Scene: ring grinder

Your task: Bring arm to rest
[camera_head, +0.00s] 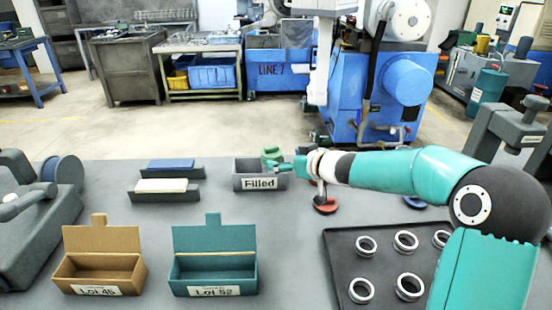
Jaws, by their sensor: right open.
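My right arm, teal, black and white, reaches in from the right over the grey table. Its gripper (308,172) is near the table's middle, beside the right end of a grey bin labelled Filled (258,183). The jaws are open, and I see nothing held between them. A green object (271,154) shows at the bin, close to the gripper; I cannot tell if it is in the bin or behind it. A red round piece (326,209) lies on the table below the gripper, partly hidden. My left gripper is out of view.
A brown box labelled Lot 45 (82,238) and a teal box labelled Lot 52 (198,240) stand at the front left. A dark tray (335,243) holds several metal rings at the front right. Grey machines (30,225) flank the table. A blue piece (415,202) lies under my arm.

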